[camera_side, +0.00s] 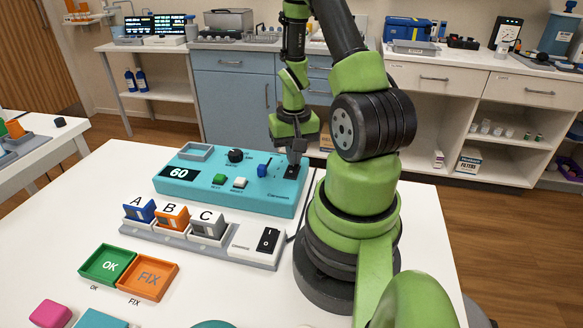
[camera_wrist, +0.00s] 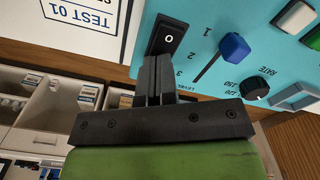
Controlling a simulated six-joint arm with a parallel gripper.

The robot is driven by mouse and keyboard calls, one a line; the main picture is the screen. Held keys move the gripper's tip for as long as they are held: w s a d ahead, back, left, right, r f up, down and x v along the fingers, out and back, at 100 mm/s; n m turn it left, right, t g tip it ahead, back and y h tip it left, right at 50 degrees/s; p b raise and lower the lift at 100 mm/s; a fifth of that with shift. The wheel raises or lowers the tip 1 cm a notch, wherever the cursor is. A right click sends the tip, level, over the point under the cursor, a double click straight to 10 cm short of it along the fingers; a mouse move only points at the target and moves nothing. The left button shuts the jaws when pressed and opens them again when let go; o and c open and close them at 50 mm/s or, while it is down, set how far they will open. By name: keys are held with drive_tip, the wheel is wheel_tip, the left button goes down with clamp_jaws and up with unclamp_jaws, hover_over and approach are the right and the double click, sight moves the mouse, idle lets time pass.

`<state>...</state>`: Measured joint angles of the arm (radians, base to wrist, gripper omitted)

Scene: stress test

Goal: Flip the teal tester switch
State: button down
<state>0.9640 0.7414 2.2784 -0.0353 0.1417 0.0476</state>
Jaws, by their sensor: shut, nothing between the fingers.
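The teal tester (camera_side: 228,190) is a flat box with a display reading 60, on the white table. Its black rocker switch (camera_wrist: 168,38) with a white O mark shows in the wrist view, at the panel's corner. In the side view the switch lies at the tester's right end, largely hidden by my gripper (camera_side: 295,160). My gripper is shut and empty, pointing down at the switch. In the wrist view its fingertips (camera_wrist: 158,60) overlap the switch's near end; I cannot tell whether they touch. The I half of the switch is not visible.
The tester also carries a blue slider (camera_wrist: 234,47), a black rate knob (camera_wrist: 256,89), and green (camera_side: 220,179) and white (camera_side: 240,183) buttons. In front stand blocks A, B, C and a white power box (camera_side: 257,240) with another rocker. Green (camera_side: 92,264) and orange (camera_side: 147,280) trays lie front left.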

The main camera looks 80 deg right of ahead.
drive_tip(key=shift+r, duration=3.1)
drive_tip(key=shift+w+a+r, duration=0.1)
drive_tip(key=shift+w+r, duration=0.05)
drive_tip(key=w+a+r+n+t, duration=0.4)
drive_tip(key=a+r+n+t, duration=0.15)
drive_tip(key=a+r, duration=1.05)
drive_tip(key=s+a+r+n+t+y, duration=0.1)
drive_tip(key=s+a+r+n+y, duration=0.1)
drive_tip(key=a, duration=0.4)
drive_tip(key=shift+s+a+r+t, duration=0.2)
drive_tip(key=shift+s+r+t, duration=0.15)
drive_tip(key=shift+s, duration=0.5)
drive_tip(key=shift+d+n, duration=0.1)
drive_tip(key=shift+n, duration=0.15)
